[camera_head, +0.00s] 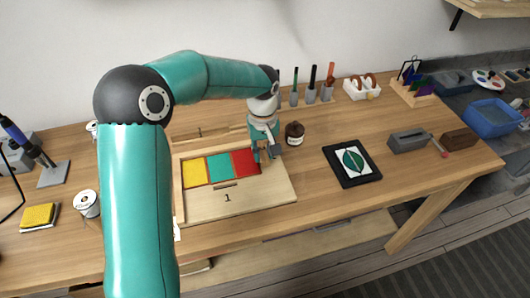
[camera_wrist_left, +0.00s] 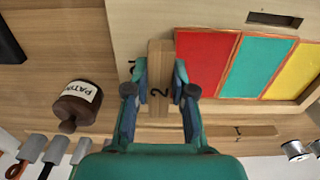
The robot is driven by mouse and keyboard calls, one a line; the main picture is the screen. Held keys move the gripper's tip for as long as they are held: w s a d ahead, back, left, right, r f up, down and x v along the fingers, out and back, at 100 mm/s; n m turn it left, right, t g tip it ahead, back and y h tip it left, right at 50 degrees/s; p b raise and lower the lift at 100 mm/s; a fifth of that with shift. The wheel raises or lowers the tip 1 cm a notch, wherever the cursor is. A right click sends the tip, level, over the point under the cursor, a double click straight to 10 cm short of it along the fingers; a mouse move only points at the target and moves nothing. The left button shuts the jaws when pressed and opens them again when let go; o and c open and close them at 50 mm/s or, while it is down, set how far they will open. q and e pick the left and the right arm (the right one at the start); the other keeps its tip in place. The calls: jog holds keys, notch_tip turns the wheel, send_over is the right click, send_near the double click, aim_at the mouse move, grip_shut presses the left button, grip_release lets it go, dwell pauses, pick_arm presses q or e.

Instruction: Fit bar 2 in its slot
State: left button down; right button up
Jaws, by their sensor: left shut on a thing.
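My left gripper (camera_head: 265,155) is shut on bar 2 at the right end of the red panel, and it also shows in the wrist view (camera_wrist_left: 160,85). Bar 2 (camera_wrist_left: 160,55) is a pale wooden strip with a dark "2", lying lengthwise beside the red panel's edge (camera_wrist_left: 200,60). Fingers and wrist hide most of it in the head view. Whether it is seated or just above the board (camera_head: 265,198) cannot be told. The board carries yellow, teal (camera_head: 219,168) and red panels and a "1" at its front. My right gripper is not in view.
Another wooden strip (camera_head: 205,133), marked "1", lies behind the board. A brown bottle (camera_head: 294,134) stands close to the right of the gripper. Pen holders (camera_head: 310,95) stand behind. A black-framed leaf picture (camera_head: 352,163) lies to the right, with bare table between.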

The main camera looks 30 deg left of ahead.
pick_arm(q)
jog(key=shift+f+b, duration=0.7)
jog(key=shift+f, duration=0.05)
dwell(1.1)
jog(key=shift+c, duration=2.1)
grip_release()
jog(key=shift+r, duration=0.15)
jog(key=shift+r+p, duration=2.65)
jog(key=shift+r, duration=0.75)
jog(key=shift+f, duration=0.1)
